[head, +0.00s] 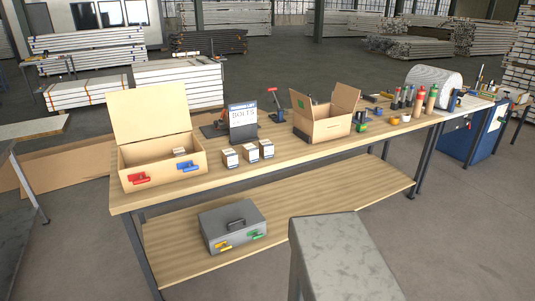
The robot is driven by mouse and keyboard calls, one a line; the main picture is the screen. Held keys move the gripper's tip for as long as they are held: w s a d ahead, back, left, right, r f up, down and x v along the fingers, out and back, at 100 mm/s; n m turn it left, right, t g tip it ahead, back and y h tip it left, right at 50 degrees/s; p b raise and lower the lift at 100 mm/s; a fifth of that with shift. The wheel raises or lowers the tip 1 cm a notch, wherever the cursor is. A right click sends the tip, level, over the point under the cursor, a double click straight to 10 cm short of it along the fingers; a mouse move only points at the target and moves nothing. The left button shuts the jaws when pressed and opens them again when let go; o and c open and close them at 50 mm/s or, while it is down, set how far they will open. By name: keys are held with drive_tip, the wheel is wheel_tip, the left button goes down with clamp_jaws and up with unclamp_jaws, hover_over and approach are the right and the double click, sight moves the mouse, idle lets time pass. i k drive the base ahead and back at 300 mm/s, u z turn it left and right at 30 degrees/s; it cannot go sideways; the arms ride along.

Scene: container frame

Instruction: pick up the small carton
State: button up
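Three small white-and-brown cartons stand in a row on the long wooden workbench (290,158): a left carton (230,158), a middle carton (250,153) and a right carton (266,149). They sit close together in front of a sign reading "BOLTS" (243,117). Another small pale carton-like item (179,152) shows partly over the front wall of an open wooden box (150,173); its lower part is hidden. Which one is the task's carton I cannot tell. My gripper is not in view.
The wooden box has its lid up and red and blue latches. A larger open cardboard box (322,130) stands right of the cartons. Bottles and tools crowd the bench's right end. A grey toolbox (232,228) sits on the lower shelf. A grey metal surface (345,262) fills the near foreground.

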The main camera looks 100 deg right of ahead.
sight(250, 152)
drive_tip(key=u, duration=0.2)
drive_tip(key=k, duration=0.65)
drive_tip(key=z, duration=1.85)
drive_tip(key=i, duration=1)
drive_tip(key=z, duration=0.15)
drive_tip(key=k, duration=0.25)
drive_tip(key=u, duration=0.05)
